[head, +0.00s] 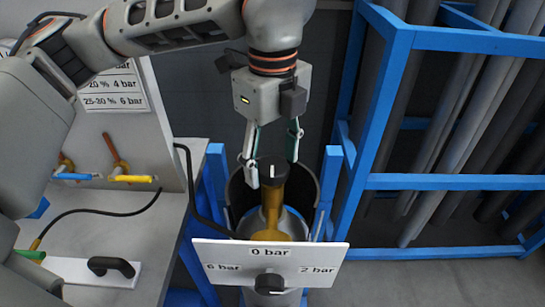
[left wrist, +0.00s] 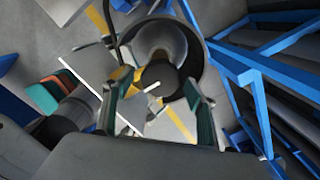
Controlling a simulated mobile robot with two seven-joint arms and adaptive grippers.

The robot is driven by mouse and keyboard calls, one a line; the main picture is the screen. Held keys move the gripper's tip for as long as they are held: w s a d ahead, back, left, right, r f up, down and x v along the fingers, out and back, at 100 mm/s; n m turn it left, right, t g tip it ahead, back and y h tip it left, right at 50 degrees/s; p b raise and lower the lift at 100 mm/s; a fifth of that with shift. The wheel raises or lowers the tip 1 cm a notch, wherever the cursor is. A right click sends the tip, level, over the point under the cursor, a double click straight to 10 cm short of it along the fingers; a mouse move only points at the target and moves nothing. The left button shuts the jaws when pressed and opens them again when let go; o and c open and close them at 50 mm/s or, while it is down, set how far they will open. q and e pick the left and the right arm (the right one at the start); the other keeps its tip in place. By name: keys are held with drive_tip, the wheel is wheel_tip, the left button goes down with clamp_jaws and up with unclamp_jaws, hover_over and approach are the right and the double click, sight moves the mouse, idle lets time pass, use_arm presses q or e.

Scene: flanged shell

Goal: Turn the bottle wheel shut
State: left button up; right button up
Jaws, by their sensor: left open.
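The bottle wheel (head: 272,171) is a dark round knob with a white mark, on top of a brass valve (head: 273,200). The valve tops a grey bottle (head: 290,222) standing upright in a dark round holder. My left gripper (head: 271,158) comes down from above, open, with one finger on each side of the wheel. In the left wrist view, the wheel (left wrist: 160,78) sits between the spread fingertips (left wrist: 153,88). Gaps show beside it; whether a finger touches it I cannot tell. My right gripper is not in view.
A white plate (head: 222,254) marked 0, 2 and 6 bar, with a black knob (head: 269,284), stands in front of the bottle. Blue frame posts (head: 331,180) flank the holder. A blue rack (head: 450,182) of grey pipes is at right. A bench (head: 95,218) with coloured handles is at left.

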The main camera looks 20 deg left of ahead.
use_arm(q)
drive_tip(key=c, duration=1.1)
